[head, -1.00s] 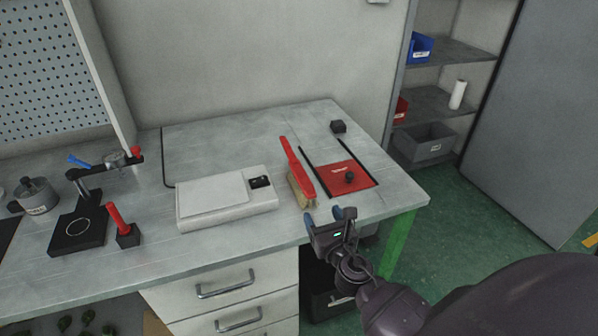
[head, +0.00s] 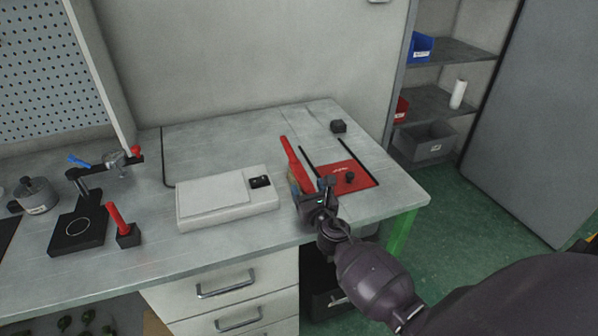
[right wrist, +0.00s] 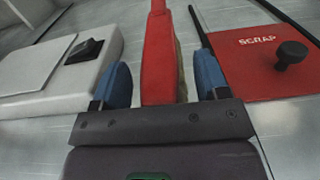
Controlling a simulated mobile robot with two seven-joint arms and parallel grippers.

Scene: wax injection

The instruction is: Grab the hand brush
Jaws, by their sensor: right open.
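The hand brush (head: 297,165) has a red handle and pale bristles. It lies on the workbench between the white device and the red plate. My right gripper (head: 311,189) is at the near end of the brush in the head view and hides part of its bristles. In the right wrist view the red brush (right wrist: 159,60) runs between the two blue fingertips of my open right gripper (right wrist: 165,85). Gaps show on both sides of the brush. My left gripper is not in view.
A white device (head: 225,199) is close on the left of the brush. A red plate marked SCRAP (right wrist: 262,62) with a black knob is close on its right. The bench back (head: 240,130) is clear.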

